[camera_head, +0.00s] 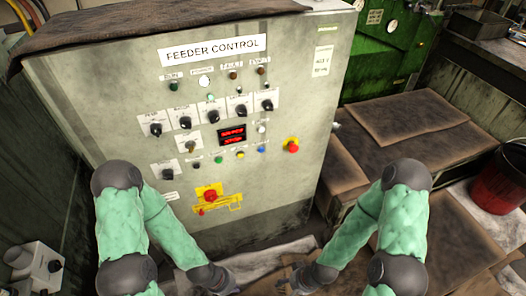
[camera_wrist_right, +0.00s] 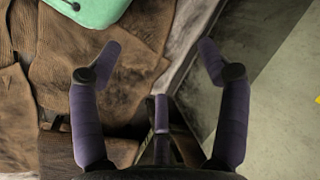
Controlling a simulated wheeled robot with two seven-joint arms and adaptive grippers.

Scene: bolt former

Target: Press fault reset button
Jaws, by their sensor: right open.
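The grey feeder control panel (camera_head: 100,95) stands in front of me in the head view. Its lower button row has a green button (camera_head: 220,160), a yellow button (camera_head: 240,155) and a blue button (camera_head: 262,149). Their small labels are too blurred to read, so I cannot tell which is fault reset. My left gripper (camera_head: 229,286) is low at the bottom edge, apart from the panel; its fingers are too small to judge. My right gripper (camera_head: 291,285) is low in front of the panel. In the right wrist view its fingers (camera_wrist_right: 162,58) are spread, with nothing between them.
A red mushroom button (camera_head: 292,147) sits on the panel's right side, and another red knob (camera_head: 210,195) is on a yellow plate below. Brown-covered platforms (camera_head: 405,125) and a red bucket (camera_head: 499,180) are to the right. A green machine (camera_head: 385,50) stands behind.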

